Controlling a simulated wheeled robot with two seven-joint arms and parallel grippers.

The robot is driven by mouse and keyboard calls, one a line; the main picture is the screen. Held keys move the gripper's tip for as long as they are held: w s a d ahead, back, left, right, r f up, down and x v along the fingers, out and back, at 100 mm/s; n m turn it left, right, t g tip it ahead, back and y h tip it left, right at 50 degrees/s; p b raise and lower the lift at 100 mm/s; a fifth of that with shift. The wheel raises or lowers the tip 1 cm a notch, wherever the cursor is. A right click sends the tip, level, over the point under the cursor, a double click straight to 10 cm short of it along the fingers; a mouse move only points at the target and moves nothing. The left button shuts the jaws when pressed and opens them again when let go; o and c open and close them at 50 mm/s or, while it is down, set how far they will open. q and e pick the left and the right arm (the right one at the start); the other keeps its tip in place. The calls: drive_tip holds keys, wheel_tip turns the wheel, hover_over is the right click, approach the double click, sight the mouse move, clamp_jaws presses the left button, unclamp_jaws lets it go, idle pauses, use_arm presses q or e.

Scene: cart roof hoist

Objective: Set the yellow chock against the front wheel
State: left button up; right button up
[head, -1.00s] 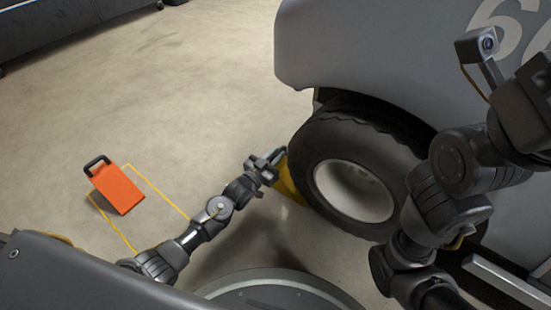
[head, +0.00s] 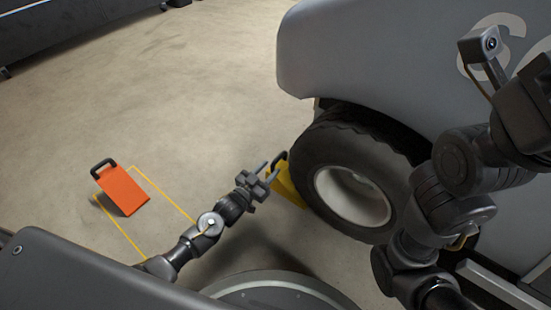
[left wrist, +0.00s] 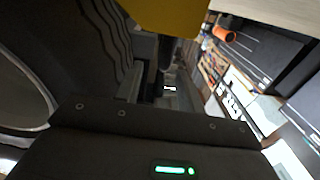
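The yellow chock (head: 285,187) stands on the floor against the left side of the cart's front wheel (head: 355,175), with its dark handle up. Any small gap between chock and tyre cannot be made out.
The grey cart body (head: 385,60) overhangs the wheel.

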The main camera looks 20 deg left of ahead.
use_arm(q)
drive_tip(key=p+v, duration=0.2)
drive_tip(key=v, duration=0.4)
drive_tip(key=shift+s+a, duration=0.2)
drive_tip(key=shift+s, duration=0.15)
